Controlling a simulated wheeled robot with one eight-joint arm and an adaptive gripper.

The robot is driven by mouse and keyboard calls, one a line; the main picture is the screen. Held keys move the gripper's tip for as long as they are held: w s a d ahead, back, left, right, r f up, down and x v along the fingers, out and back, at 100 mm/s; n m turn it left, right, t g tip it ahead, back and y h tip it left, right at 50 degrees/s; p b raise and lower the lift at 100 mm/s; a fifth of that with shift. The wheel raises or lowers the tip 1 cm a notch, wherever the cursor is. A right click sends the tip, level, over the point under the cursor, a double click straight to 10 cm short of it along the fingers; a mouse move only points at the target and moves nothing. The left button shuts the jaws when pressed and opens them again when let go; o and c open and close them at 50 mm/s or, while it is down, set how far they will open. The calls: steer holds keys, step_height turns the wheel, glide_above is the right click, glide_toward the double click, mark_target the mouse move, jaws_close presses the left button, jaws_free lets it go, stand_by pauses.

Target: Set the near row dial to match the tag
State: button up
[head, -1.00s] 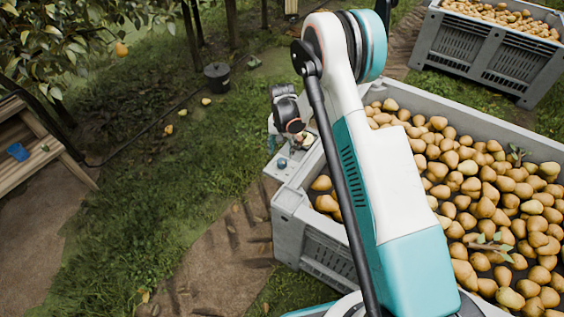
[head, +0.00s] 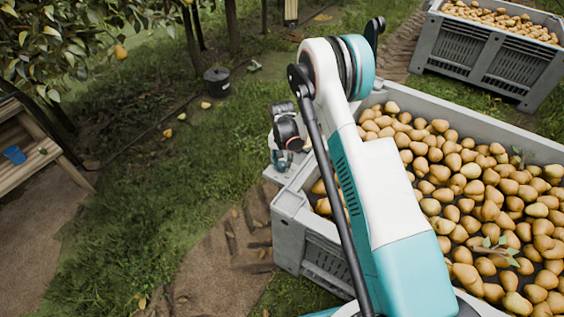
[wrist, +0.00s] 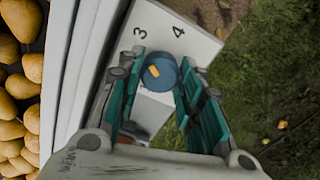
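A round blue-grey dial (wrist: 164,78) with a small orange mark left of its middle sits on a pale panel (wrist: 203,47). The numerals 3 and 4 show on the panel beyond the dial, turned sideways. My gripper (wrist: 161,75) has its teal fingers on either side of the dial, apart; whether they touch its sides I cannot tell. In the head view my gripper (head: 281,160) is low over the corner of the near crate and hides the dial. No tag can be read in either view.
The near grey crate (head: 318,245) full of pears stands right beside the panel. Another pear crate (head: 480,57) is at the back right. A wooden bench with a blue cup (head: 14,154) is at the left, and a dark bucket (head: 217,80) stands on the grass.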

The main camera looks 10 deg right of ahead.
mark_target(282, 163)
steer(key=shift+n, duration=0.3)
steer(key=n, duration=1.1)
stand_by(0.4)
stand_by(0.5)
steer(key=o, duration=1.1)
steer(key=shift+r, duration=0.1)
step_height(282, 163, up, 12)
steer(key=shift+f, duration=0.15)
